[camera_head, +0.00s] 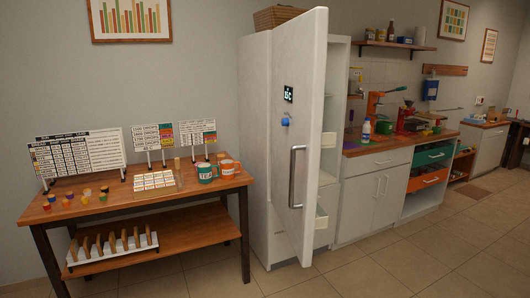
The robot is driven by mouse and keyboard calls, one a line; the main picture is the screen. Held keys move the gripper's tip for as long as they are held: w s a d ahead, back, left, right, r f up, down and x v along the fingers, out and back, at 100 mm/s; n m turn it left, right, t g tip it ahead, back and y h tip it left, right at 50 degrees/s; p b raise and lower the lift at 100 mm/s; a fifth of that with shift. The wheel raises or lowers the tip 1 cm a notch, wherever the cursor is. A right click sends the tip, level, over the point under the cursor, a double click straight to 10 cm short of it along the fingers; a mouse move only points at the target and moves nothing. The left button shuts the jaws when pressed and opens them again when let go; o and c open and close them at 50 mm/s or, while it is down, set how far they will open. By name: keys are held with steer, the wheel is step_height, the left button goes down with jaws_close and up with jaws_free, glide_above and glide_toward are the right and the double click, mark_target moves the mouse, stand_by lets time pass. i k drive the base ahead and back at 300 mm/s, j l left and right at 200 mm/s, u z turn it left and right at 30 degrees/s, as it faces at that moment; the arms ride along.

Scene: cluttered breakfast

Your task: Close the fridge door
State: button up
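The white fridge (258,150) stands in the middle of the view against the wall. Its door (308,110) is open and swung out toward me, seen at a steep angle. The door has a vertical metal handle (296,177), a small dark display and a blue knob. Part of the fridge's inside, with shelves or bins, shows to the right of the door. The rest of the inside is hidden behind the door. My gripper is not in view.
A wooden table (160,200) with signs, mugs and small cups stands left of the fridge. A counter (380,145) with cabinets and an open orange drawer (428,181) runs to the right. The tiled floor (390,265) in front is clear.

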mark_target(300, 44)
steer(key=i+j+z, duration=0.25)
steer(key=i+l+u, duration=0.1)
steer(key=i+u, duration=0.25)
steer(key=i, duration=0.7)
